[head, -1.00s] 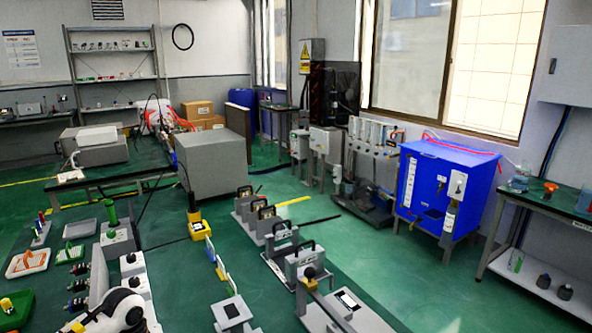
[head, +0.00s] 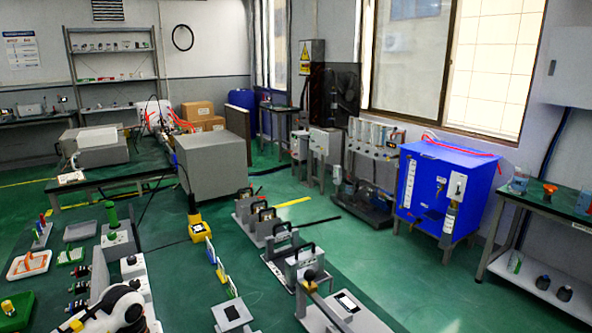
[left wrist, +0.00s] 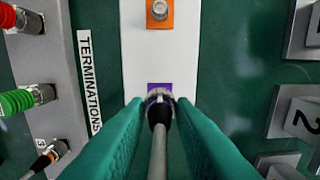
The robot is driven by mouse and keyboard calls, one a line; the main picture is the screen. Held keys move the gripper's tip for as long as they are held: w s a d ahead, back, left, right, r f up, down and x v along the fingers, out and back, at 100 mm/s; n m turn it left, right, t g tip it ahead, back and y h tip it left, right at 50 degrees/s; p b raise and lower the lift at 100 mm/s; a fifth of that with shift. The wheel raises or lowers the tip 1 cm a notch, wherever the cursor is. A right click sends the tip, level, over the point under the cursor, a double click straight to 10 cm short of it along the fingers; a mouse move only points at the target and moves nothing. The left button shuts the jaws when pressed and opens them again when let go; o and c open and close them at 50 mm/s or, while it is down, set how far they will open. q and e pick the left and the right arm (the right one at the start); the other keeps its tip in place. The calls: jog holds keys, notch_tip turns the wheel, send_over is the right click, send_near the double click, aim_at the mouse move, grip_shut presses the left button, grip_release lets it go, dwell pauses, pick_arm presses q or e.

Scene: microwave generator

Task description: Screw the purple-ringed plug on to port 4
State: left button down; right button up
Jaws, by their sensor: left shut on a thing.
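In the left wrist view my left gripper (left wrist: 160,125) has its two green fingers closed on a plug (left wrist: 158,113) with a dark boot and a grey cable running back toward the camera. The plug's metal front is at a purple square (left wrist: 153,87) on a white panel (left wrist: 185,55). The plug covers what lies behind it, so I cannot tell whether it touches or is seated on a port there. No number 4 is readable. In the head view my white left arm is at the bottom left, and its fingers are not clear. My right gripper is not in view.
An orange square with a metal port (left wrist: 159,11) is farther up the panel. A grey strip marked TERMINATIONS (left wrist: 88,80) with red, green and orange-ringed pieces stands at the left.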

pick_arm(q)
jog(key=shift+r+p, duration=1.15)
jog(key=shift+r, duration=1.1)
jog(key=shift+f+b, duration=0.1)
jog(key=shift+b, duration=0.3)
jog(key=s, duration=0.3)
jog(key=s+a, duration=0.1)
jog(key=s, duration=0.1)
jog(key=shift+f, duration=0.15)
